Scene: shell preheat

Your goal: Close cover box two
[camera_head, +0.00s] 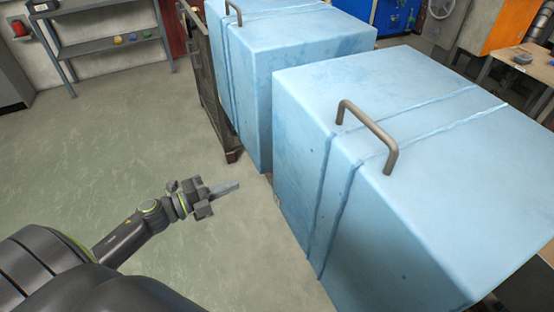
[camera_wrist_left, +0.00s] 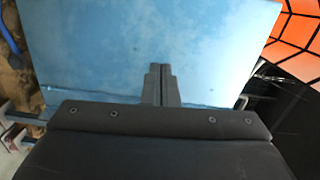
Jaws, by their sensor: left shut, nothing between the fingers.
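Two big light-blue boxes show in the head view. The nearer blue box (camera_head: 420,90) fills the right side and has a brown bar handle (camera_head: 368,132) near its left top edge. The farther blue box (camera_head: 310,45) stands behind it, with a similar handle (camera_head: 234,12). I cannot tell which is box two. My left gripper (camera_head: 232,187) is shut and empty, over the floor left of the nearer box and apart from it. In the left wrist view the shut fingers (camera_wrist_left: 161,72) point toward a blue surface (camera_wrist_left: 90,50). My right gripper is not in view.
A dark metal rack (camera_head: 208,85) stands against the left side of the farther box. A grey shelf (camera_head: 110,42) is at the back left. A table (camera_head: 525,68) is at the right edge. The floor (camera_head: 110,150) on the left is clear.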

